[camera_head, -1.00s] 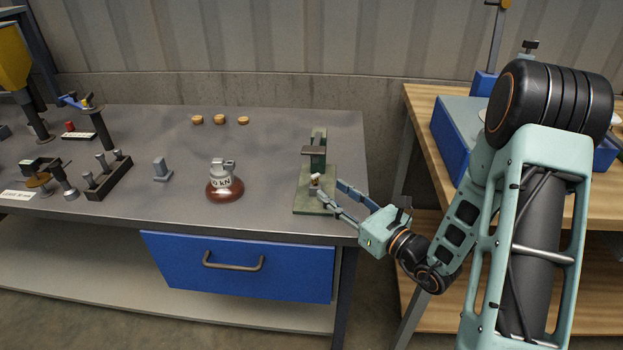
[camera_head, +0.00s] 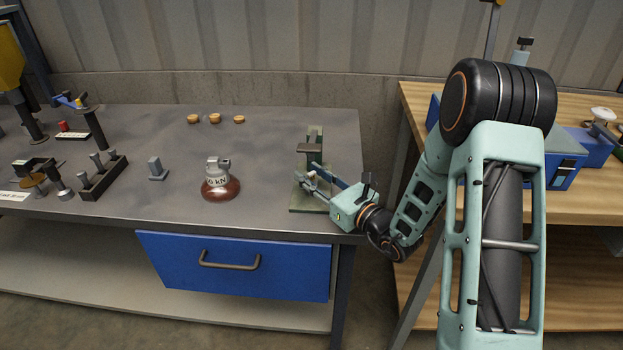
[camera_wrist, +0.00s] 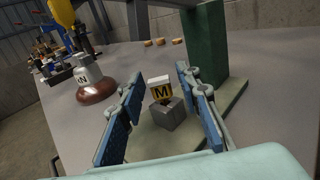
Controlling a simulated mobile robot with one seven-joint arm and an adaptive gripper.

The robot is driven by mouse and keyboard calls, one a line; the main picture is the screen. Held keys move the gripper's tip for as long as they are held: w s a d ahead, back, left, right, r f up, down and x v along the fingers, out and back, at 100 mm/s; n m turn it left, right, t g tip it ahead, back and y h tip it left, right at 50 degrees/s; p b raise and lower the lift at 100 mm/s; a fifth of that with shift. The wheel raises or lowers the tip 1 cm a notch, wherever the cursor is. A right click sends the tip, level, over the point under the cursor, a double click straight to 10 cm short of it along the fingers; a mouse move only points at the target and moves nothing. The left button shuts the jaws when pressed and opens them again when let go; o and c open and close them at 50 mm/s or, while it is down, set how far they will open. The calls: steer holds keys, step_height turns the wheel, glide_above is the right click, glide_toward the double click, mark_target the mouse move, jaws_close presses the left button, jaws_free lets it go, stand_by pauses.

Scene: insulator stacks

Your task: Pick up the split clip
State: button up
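A small piece with a white top and a yellow face marked "M" (camera_wrist: 161,88) sits on a grey block (camera_wrist: 166,115) on the green base plate of a stand (camera_wrist: 232,98). It may be the split clip; its shape is too small to be sure. My gripper (camera_wrist: 159,72) is open. Its two blue-padded fingers stand on either side of the marked piece and block, with visible gaps. In the head view my gripper (camera_head: 307,171) is low over the front of the green stand (camera_head: 315,145), and its fingers partly hide the piece.
The stand's green post rises just behind the fingers. A red-brown insulator (camera_head: 221,188) with a grey cap stands to the left. A grey block (camera_head: 157,169), a dark rack (camera_head: 103,179) and small tan discs (camera_head: 215,118) are also on the bench. Bare bench top lies between them.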

mark_target(312, 174)
steer(key=c, duration=0.6)
steer(key=shift+r, duration=0.15)
steer(key=shift+c, duration=0.2)
steer(key=shift+r, duration=0.2)
step_height(312, 174, up, 3)
steer(key=shift+r+p, duration=0.15)
steer(key=shift+p, duration=0.4)
steer(key=v, duration=1.8)
steer(key=shift+f, duration=0.25)
steer(key=shift+f, duration=0.2)
steer(key=shift+f, duration=0.2)
steer(key=d, duration=0.8)
